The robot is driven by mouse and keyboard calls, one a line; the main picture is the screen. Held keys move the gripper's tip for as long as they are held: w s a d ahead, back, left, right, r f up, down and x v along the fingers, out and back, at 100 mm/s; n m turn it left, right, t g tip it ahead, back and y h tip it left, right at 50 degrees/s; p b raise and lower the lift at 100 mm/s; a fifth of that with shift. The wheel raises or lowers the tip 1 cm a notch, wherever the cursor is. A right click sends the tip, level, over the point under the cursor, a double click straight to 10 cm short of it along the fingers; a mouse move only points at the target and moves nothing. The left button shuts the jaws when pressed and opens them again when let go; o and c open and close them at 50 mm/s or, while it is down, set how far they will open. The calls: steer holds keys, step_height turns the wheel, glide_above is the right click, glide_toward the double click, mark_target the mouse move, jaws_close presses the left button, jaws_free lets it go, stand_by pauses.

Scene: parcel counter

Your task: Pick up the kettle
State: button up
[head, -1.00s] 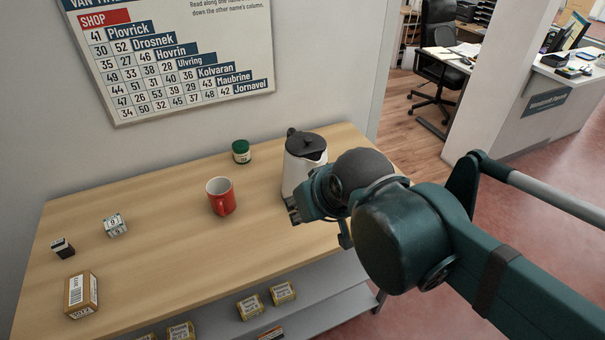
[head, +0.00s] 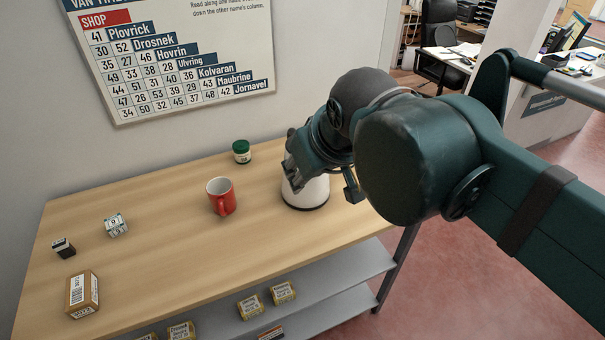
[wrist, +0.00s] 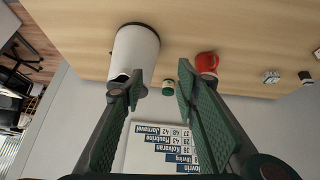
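The white kettle (head: 305,194) stands upright at the right end of the wooden counter. In the head view my gripper (head: 294,170) and wrist hide its dark lid and upper body. In the wrist view, which is upside down, the kettle (wrist: 135,50) shows at upper left, its lower end partly behind the left finger. My gripper (wrist: 160,80) is open, with its two green fingers well apart and nothing between the tips. The kettle lies mostly outside the gap, on the left finger's side. I cannot tell whether that finger touches it.
A red mug (head: 221,197) and a green-lidded jar (head: 241,151) stand left of the kettle. A brown box (head: 82,294) and two small blocks lie farther left on the counter (head: 160,230). A wall with a chart (head: 180,60) rises behind. Boxes sit on the lower shelf.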

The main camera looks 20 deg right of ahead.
steer(key=w+d+n+g+h+p, duration=0.1)
steer(key=w+n+h, duration=0.1)
steer(key=w, duration=0.3)
steer(key=w+d+n+g+h+p, duration=0.1)
steer(key=w+d+n+h, duration=0.1)
steer(key=w+n, duration=0.3)
steer(key=w+d+r+n+h+p, duration=0.1)
steer(key=w+d+n+h+p, duration=0.1)
steer(key=w+n, duration=0.2)
steer(key=shift+w+d+g, duration=0.15)
steer(key=shift+w+g, duration=0.05)
steer(key=shift+w, duration=0.45)
steer(key=shift+w+d+g, duration=0.1)
steer(key=shift+w+g, duration=0.1)
steer(key=shift+w, duration=0.45)
steer(key=w+n+h, duration=0.1)
steer(key=w, duration=0.2)
steer(key=w+n+h+p, duration=0.1)
steer(key=w+n, duration=0.1)
steer(key=w, duration=0.1)
steer(key=shift+a+g+h, duration=0.1)
steer(key=shift+g+h, duration=0.2)
steer(key=shift+h, duration=0.1)
steer(key=shift+w+a+f+n+h+p, duration=1)
steer(key=shift+w+a+n+h, duration=1.15)
steer(key=shift+w, duration=1.45)
step_height(320, 180, down, 12)
steer(key=shift+d+r+g, duration=0.2)
steer(key=shift+d+g, duration=0.1)
steer(key=shift+n, duration=0.25)
